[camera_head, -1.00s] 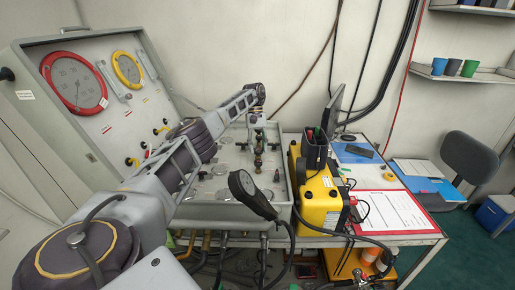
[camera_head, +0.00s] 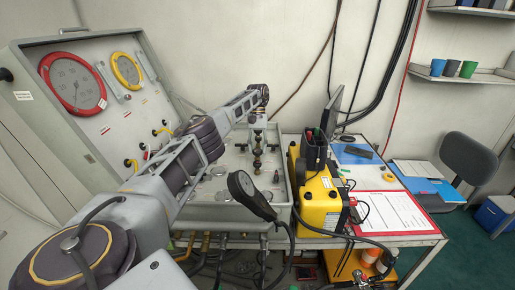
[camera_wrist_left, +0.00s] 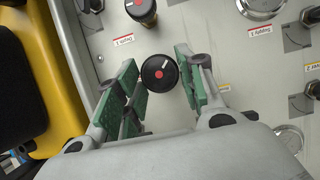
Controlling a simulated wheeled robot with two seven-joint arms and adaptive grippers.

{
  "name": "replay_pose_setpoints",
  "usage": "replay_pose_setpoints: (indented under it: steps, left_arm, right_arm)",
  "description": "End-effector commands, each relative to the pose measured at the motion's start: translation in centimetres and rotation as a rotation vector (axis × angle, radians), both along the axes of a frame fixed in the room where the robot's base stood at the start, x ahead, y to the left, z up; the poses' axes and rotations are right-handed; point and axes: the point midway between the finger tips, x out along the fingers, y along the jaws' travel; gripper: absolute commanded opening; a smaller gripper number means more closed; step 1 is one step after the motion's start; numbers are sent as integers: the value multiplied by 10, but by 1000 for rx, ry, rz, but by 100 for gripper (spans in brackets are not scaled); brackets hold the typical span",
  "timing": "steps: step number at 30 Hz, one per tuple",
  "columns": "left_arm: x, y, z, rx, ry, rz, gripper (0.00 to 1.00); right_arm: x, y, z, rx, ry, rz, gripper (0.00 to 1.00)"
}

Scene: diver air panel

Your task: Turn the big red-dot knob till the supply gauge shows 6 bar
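The black round knob with a red dot (camera_wrist_left: 159,73) is in the left wrist view, on the pale panel. My left gripper (camera_wrist_left: 158,68) is open, with one green-padded finger on each side of the knob. Gaps show between the knob and the pads. In the head view my left arm reaches over the panel, and its gripper end is small and hard to make out there. A large red-rimmed gauge (camera_head: 73,83) and a smaller yellow-rimmed gauge (camera_head: 127,70) sit in the raised lid. Their readings are too small to tell. My right gripper is out of view.
Another dark knob (camera_wrist_left: 141,10) stands close by in the wrist view. A yellow case (camera_head: 321,200) stands right of the panel, and a red-edged sheet (camera_head: 392,211) lies on the table.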

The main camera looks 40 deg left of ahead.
Motion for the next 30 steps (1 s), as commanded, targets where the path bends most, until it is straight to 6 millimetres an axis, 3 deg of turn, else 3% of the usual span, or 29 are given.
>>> replay_pose_setpoints:
  steps: [1, 4, 17, 30]
  left_arm:
    - [0, 0, 1, 0, -1, 0, 47]
    - [0, 0, 1, -1, -1, 0, 59]
    - [0, 0, 2, -1, 2, 0, 59]
    - [0, 0, 34, 1, 2, -1, 59]
  right_arm:
    - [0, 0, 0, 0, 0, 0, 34]
    - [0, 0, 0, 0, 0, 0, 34]
    - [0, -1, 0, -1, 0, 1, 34]
    - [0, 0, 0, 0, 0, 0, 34]
